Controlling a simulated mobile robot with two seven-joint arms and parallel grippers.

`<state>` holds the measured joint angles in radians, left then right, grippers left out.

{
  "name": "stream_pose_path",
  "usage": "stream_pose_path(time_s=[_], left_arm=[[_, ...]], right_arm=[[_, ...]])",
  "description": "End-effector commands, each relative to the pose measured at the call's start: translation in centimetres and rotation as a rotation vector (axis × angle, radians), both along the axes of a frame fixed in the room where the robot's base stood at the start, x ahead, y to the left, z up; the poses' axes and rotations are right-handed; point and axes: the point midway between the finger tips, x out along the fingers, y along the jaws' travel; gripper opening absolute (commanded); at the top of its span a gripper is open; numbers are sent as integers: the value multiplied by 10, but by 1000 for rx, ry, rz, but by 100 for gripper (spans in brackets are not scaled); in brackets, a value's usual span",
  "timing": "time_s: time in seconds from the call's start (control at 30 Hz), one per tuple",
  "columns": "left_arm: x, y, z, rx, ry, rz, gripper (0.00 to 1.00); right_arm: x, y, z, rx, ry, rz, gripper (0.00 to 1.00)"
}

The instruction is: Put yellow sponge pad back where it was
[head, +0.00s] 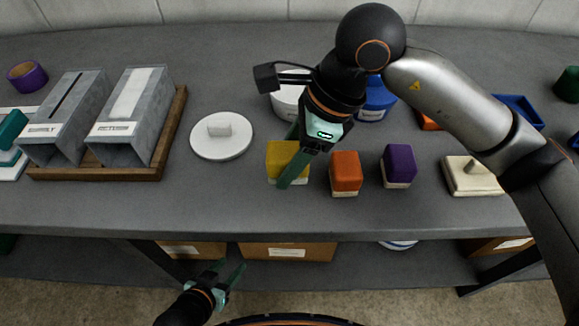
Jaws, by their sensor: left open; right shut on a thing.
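The yellow sponge pad (280,152) is at the middle of the grey table, left of an orange pad (345,170) and a purple pad (399,163). My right gripper (287,161) is shut on the yellow pad, with one finger across its near side. That finger hides part of the pad. I cannot tell whether the pad touches the table or is slightly above it. My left gripper (230,268) is open and empty, low in front of the table's front edge.
A white round lid (222,148) lies left of the yellow pad. Grey metal boxes in a wooden tray (105,174) stand further left. White (287,103) and blue (376,103) tubs are behind. A cream block with a knob (470,182) is at right. The table's front strip is clear.

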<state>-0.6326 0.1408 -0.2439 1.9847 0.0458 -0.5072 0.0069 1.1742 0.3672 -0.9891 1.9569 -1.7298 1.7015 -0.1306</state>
Motion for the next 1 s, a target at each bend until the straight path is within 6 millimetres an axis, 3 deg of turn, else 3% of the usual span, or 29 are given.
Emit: stream_pose_path(time_s=[0.27,0.43,0.87,0.9,1.0], left_arm=[[-1,0,0,1,1,1,50],[-1,1,2,0,1,1,50],[-1,1,-4,-1,-1,2,50],[-1,0,-1,-1,0,1,50],[-1,0,0,-2,0,1,50]], right_arm=[[17,-3,-23,-1,3,-2,12],[15,-3,-45,1,2,1,12],[15,-2,-54,1,-1,1,12],[15,-2,-52,1,0,1,60],[15,-2,-52,1,0,1,72]])
